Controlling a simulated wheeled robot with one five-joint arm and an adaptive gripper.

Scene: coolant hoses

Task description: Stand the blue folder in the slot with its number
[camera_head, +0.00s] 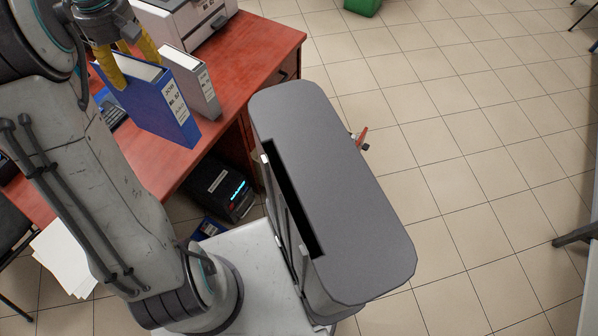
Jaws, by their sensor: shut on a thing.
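The blue folder (150,105) is at the upper left, upright and a little tilted, with a white label on its spine. The label's number is too small to read surely. My gripper (132,66) has yellow fingers and is shut on the top edge of the blue folder. The folder appears held over the red-brown desk (262,50), near its front edge; I cannot tell whether its bottom touches anything. A grey folder (203,90) with a white label stands just behind and right of it. No numbered slot can be made out.
A white printer (185,22) stands on the desk behind the folders. A keyboard (112,112) lies left of the blue folder. A black box with a lit display (222,188) is on the floor by the desk. White papers (65,258) lie lower left. Tiled floor at right is mostly clear.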

